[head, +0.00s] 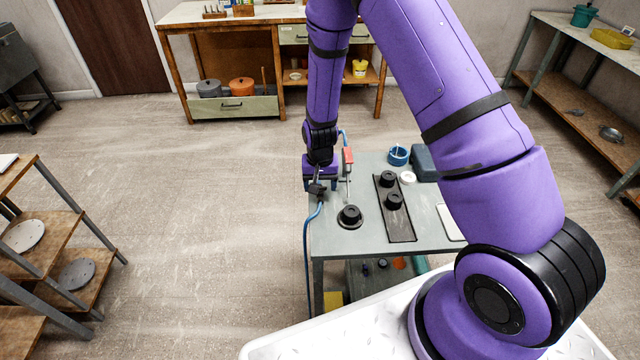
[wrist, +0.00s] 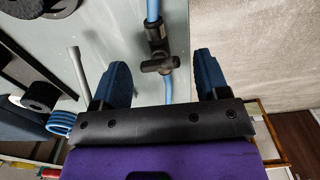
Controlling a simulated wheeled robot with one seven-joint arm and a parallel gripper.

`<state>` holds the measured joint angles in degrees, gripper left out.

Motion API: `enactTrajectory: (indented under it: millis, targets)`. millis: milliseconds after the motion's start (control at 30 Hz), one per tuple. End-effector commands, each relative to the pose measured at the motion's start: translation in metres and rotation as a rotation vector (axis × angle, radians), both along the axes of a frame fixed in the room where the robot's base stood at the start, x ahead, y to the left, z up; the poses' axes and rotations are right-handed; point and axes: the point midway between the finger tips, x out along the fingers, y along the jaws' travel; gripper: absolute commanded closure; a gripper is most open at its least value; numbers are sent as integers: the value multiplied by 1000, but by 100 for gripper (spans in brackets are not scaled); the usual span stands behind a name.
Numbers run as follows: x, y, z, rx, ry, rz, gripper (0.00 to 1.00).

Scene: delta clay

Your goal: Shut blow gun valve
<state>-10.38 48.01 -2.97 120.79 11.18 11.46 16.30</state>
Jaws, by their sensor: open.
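The blow gun valve (wrist: 158,66) is a dark fitting in line with a blue hose (wrist: 153,10), at the table's edge. Its small dark lever appears to lie across the hose. My gripper (wrist: 161,72) is open, with one blue finger on each side of the valve and visible gaps to both. In the head view the valve (head: 317,188) shows just below my gripper (head: 320,178), partly covered by it.
The grey-green table (head: 345,240) carries a black round knob (head: 350,215), a dark tray (head: 407,228) with black round pieces, and a blue ring-shaped item (head: 398,155). The blue hose hangs down the table's left side. Floor left of the table is clear.

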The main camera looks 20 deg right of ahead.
Motion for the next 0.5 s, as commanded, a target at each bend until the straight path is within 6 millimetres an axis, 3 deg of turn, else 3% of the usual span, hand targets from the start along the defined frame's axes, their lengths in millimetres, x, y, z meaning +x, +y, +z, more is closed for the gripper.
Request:
enactTrajectory:
  millis: [167, 500]
  targets:
    - [1, 0, 18, 0, -3, 1, 32]
    - [1, 0, 77, 1, -3, 1, 32]
